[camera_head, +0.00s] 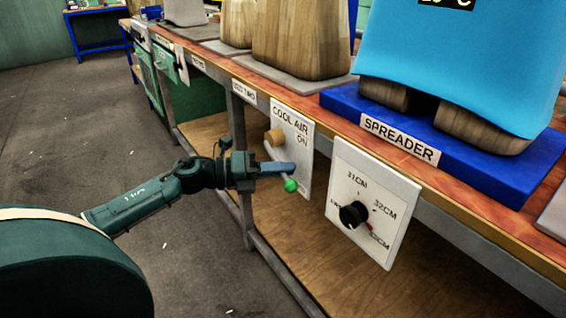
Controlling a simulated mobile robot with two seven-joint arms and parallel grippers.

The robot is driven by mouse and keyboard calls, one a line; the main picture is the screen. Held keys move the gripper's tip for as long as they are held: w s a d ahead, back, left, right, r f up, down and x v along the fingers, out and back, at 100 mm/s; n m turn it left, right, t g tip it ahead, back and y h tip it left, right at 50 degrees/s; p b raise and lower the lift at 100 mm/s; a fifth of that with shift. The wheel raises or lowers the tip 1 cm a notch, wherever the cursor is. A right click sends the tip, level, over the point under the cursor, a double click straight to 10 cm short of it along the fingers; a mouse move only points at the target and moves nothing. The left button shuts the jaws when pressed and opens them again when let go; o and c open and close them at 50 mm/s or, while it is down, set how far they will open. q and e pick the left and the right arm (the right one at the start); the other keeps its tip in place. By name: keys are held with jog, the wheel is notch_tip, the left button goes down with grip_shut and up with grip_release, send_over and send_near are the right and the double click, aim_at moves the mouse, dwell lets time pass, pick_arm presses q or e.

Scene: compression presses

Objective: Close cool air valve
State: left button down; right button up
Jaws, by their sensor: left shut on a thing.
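The cool air valve panel (303,149) is a white plate labelled "COOL AIR" and "ON" on the front of the workbench. A round tan knob (274,137) sits on its left side. A thin lever with a green ball end (290,185) reaches down to the right, below the "ON" label. My left gripper (284,168) comes in from the left and is shut on the lever, just above the green ball. The fingers hide part of the lever. My right gripper is not in view.
A white dial panel (367,203) with a black knob hangs to the right. The blue spreader base (448,136) stands on the workbench (283,92) above. Wooden forms (302,38) stand further back. The floor (60,150) at left is open.

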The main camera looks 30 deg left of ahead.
pick_arm(q)
jog(key=w+a+f+m+y+p, duration=0.1)
jog(key=w+a+f+m+y, duration=0.1)
jog(key=a+m+y, duration=0.3)
jog(key=shift+w+a+f+m+g, duration=0.2)
jog(key=shift+a+f+m+g, duration=0.4)
jog(key=shift+m, duration=1.3)
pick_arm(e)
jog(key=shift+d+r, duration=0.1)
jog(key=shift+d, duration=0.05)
pick_arm(q)
jog(key=shift+f+y, duration=0.15)
jog(key=shift+y, duration=0.15)
jog(key=c, duration=1.5)
grip_release()
jog(key=shift+d, duration=0.1)
